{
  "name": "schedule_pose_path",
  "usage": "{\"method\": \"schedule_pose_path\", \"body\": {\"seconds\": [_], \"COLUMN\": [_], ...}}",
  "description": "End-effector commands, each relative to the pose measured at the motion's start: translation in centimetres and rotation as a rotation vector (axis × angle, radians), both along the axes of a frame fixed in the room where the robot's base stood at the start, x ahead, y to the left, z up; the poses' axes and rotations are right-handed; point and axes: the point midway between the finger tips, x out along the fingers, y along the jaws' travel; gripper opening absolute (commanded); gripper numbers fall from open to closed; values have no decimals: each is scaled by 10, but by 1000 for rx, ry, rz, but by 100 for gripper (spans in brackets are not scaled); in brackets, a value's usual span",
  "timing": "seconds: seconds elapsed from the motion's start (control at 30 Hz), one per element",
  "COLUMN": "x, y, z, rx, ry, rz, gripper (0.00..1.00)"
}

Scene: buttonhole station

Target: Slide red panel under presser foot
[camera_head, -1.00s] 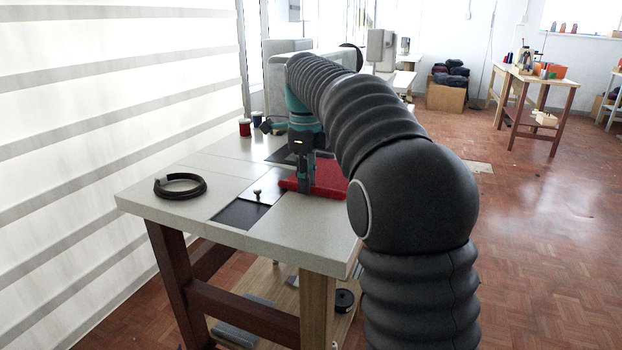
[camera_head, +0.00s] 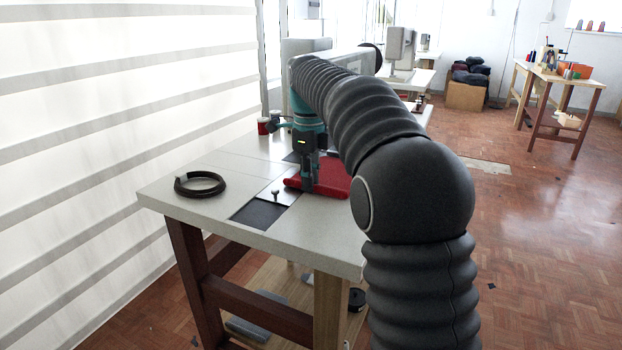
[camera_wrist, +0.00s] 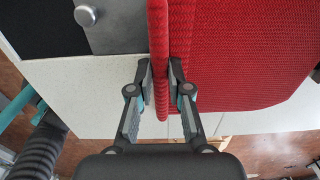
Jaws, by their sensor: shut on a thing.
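My gripper (camera_head: 309,188) is over the worktable and shut on the red panel (camera_head: 334,178). In the wrist view, the fingertips (camera_wrist: 160,78) pinch the raised, rolled edge of the panel. The ribbed red cloth (camera_wrist: 235,55) spreads to the right of that edge. A metal plate (camera_wrist: 128,25) with a round knob (camera_wrist: 86,15) lies just left of the panel; the knob also shows in the head view (camera_head: 276,194). A pale sewing machine (camera_head: 344,60) stands behind my arm, which hides most of it. I cannot make out the presser foot.
The pale worktable (camera_head: 168,193) carries a dark coiled ring (camera_head: 200,184) at left and a red spool (camera_head: 263,127) at the back. A dark recessed area (camera_head: 258,215) lies in front of the plate. The left tabletop is mostly clear. Another table (camera_head: 556,80) stands far right.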

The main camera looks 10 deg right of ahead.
Motion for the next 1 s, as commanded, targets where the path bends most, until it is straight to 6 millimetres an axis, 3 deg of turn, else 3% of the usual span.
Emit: {"method": "schedule_pose_path", "body": {"seconds": [0.43, 0.47, 0.57, 1.0], "x": [1, 1, 1, 2], "y": [1, 1, 1, 1], "z": [0, 0, 0, 8], "rx": [0, 0, 0, 0], "ry": [0, 0, 0, -1], "rz": [0, 0, 0, 0], "gripper": [0, 20, 45, 47]}}
